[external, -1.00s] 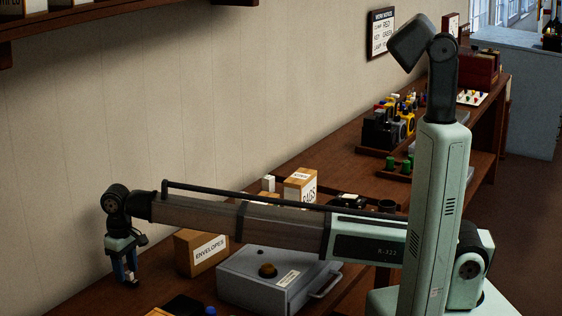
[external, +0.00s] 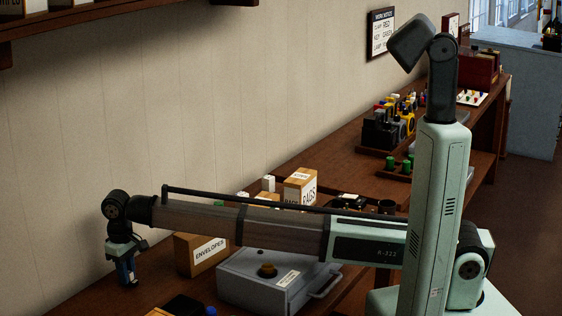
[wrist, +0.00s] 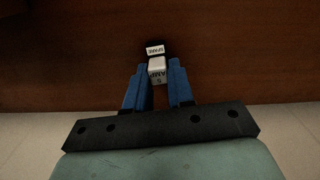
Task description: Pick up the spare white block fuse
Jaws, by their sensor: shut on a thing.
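The spare white block fuse (wrist: 157,70) shows in the wrist view as a small pale block with dark lettering, between my two blue fingers. My gripper (wrist: 157,78) is shut on it. A small white label reading SPARE (wrist: 155,50) is just beyond the block, over the dark wooden surface. In the external view my gripper (external: 129,282) points down at the left end of the bench, left of the envelopes box. The fuse is too small or hidden to make out there.
The brown envelopes box (external: 200,252) and a grey metal box with a brown knob (external: 262,285) stand right of my gripper. A dark item with a blue knob (external: 185,305) lies at the front. The rags box (external: 300,186) stands farther back, near the wall.

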